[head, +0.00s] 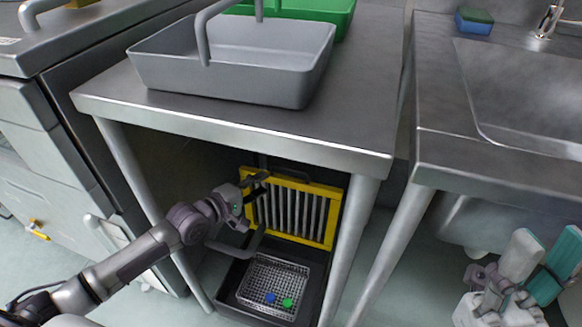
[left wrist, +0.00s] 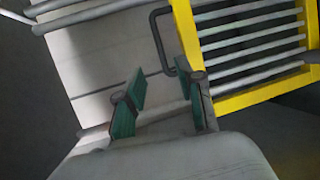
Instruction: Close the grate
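The grate (head: 332,215) has a yellow frame with grey bars. It stands raised at the back of a dark open box (head: 228,283) under the steel table. My left gripper (head: 264,187) is at the grate's upper left side. In the left wrist view my left gripper (left wrist: 165,97) has its green-padded fingers apart with nothing between them. A dark bent handle (left wrist: 156,40) beside the yellow grate frame (left wrist: 186,30) is just beyond the fingertips, apart from them. My right gripper (head: 537,262) is at the lower right, empty, its fingers apart.
A wire basket (head: 262,277) with a blue ball (head: 270,297) and a green ball (head: 288,303) lies in the box. Table legs (head: 352,235) and the tabletop edge (head: 240,132) frame the space. A grey tub (head: 225,84) stands on top. A sink counter is right.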

